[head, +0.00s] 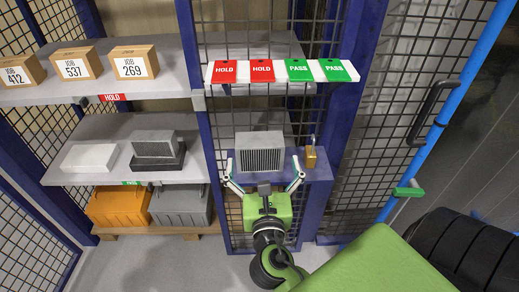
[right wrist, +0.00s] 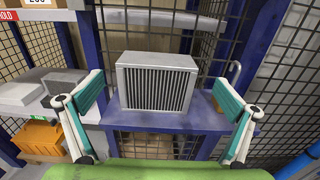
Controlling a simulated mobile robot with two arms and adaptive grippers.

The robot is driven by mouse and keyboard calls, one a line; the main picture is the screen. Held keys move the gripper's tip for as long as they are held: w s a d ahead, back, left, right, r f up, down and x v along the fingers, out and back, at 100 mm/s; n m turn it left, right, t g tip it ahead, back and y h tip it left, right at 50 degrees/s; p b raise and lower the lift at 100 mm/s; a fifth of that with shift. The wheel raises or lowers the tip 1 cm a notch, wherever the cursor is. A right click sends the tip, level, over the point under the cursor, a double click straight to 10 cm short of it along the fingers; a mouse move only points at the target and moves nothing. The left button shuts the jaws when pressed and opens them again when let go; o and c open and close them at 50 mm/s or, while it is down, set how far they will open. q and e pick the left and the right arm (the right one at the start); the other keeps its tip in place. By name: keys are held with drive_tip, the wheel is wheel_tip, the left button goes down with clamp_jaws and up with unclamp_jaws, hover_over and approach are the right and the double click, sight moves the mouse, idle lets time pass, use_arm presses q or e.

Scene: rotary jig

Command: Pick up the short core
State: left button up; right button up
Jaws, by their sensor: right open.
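A grey metal core (head: 260,153) with dark vertical fins stands upright on a small blue shelf (head: 318,172). It also shows in the right wrist view (right wrist: 157,84), straight ahead. I cannot tell from its size alone whether it is the short one. My right gripper (head: 265,172) is open in front of it, also seen in the right wrist view (right wrist: 161,98). Its fingers stand wide, one to each side of the core, with gaps between them and its sides. My left gripper is not in view.
A brass padlock (head: 310,156) is just right of the core. Above it runs a white rail (head: 211,72) with red HOLD and green PASS tags. On the left shelf lie a white block (head: 90,157) and a grey block on a black base (head: 157,157). Mesh panels and blue posts enclose the place.

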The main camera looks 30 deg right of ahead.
sight(259, 133)
drive_tip(key=x, duration=0.2)
drive_tip(key=p+x, duration=0.1)
drive_tip(key=x, duration=0.5)
drive_tip(key=shift+w+a+f, duration=0.1)
drive_tip(key=shift+w+f, duration=0.05)
drive_tip(key=shift+f, duration=0.2)
drive_tip(key=c, duration=1.1)
drive_tip(key=shift+r, duration=0.1)
drive_tip(key=c, duration=0.5)
drive_tip(key=shift+r, duration=0.1)
